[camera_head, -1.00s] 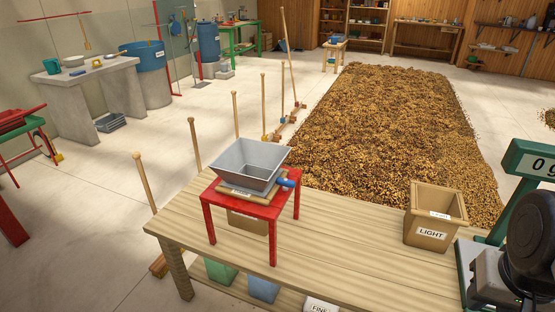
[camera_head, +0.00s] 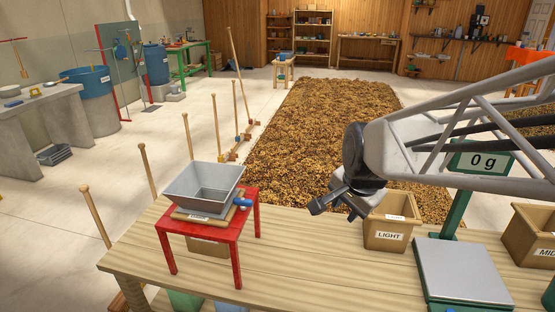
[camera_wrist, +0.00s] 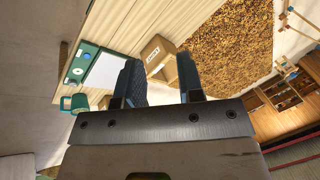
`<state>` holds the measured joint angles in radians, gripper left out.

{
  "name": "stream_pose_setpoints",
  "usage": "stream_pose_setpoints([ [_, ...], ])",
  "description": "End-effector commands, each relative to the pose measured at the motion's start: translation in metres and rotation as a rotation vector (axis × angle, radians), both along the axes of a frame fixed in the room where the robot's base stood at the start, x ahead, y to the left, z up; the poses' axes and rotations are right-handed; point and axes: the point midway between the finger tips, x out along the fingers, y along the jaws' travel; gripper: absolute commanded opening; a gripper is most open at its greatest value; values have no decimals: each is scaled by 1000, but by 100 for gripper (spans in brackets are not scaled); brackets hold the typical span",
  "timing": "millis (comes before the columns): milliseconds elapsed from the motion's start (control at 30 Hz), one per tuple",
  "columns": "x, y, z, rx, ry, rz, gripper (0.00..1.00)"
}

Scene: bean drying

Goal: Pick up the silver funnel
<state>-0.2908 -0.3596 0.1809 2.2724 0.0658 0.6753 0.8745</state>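The silver funnel (camera_head: 203,184) is a grey, square, open-topped hopper. It sits upright on a wooden piece with a blue handle, on top of a small red stand (camera_head: 208,231) at the left of the wooden table. My gripper (camera_head: 332,204) is in the air over the table, to the right of the funnel and apart from it, in front of the box labelled LIGHT. In the wrist view my gripper's two dark fingers (camera_wrist: 160,82) are spread with nothing between them. The funnel is not visible in the wrist view.
The LIGHT box (camera_head: 388,229) stands right of my gripper; it also shows in the wrist view (camera_wrist: 158,56). A scale (camera_head: 462,268) reading 0 g and a second box (camera_head: 530,235) stand further right. Wooden poles stand left.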

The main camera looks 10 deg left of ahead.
Motion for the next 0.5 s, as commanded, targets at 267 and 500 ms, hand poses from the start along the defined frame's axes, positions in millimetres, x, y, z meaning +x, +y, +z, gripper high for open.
stream_pose_setpoints([
  [267,54,92,-17,153,19,-208,35],
  [500,87,180,-38,294,56,-395,35],
])
